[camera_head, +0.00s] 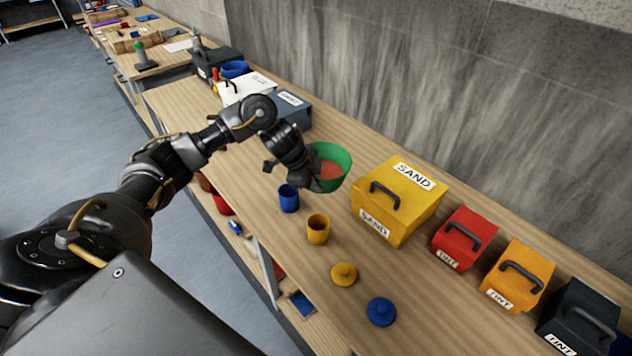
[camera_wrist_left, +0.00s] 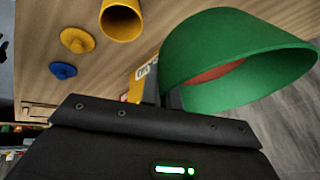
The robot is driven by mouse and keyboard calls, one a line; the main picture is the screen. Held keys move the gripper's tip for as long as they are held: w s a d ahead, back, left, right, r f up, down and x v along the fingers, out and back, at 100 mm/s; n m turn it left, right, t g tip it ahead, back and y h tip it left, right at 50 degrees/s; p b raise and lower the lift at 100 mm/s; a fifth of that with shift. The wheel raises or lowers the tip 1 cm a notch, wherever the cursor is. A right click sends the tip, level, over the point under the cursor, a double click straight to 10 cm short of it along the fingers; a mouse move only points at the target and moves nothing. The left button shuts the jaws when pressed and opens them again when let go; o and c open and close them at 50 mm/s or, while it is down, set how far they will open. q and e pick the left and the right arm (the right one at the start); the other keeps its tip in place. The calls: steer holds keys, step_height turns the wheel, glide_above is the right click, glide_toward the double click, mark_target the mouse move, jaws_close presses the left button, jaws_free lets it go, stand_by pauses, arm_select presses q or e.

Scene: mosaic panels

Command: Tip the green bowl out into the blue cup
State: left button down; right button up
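The green bowl (camera_head: 333,151) has orange-red contents inside. It also shows large in the left wrist view (camera_wrist_left: 235,35), with part of the contents visible. My left gripper (camera_head: 312,178) is shut on the bowl's near-left side; the fingertips are partly hidden. The bowl seems held above the bench and looks roughly upright, though its exact tilt is hard to tell. The blue cup (camera_head: 288,198) stands upright on the bench, just below and left of the gripper in the head view. The wrist view does not show the blue cup. My right gripper is not in view.
A yellow cup (camera_head: 318,230) stands beside the blue cup. A yellow lid (camera_head: 344,274) and a blue lid (camera_head: 381,311) lie nearer the front. A yellow SAND box (camera_head: 408,205) stands right of the bowl, then red (camera_head: 466,238) and orange (camera_head: 518,272) TINT boxes. A wall runs behind.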

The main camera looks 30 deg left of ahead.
arm_select(q)
steer(key=n+y, duration=0.1)
steer(key=n, duration=0.2)
steer(key=shift+w+t, duration=0.15)
steer(key=shift+t, duration=0.25)
steer(key=shift+f, duration=0.15)
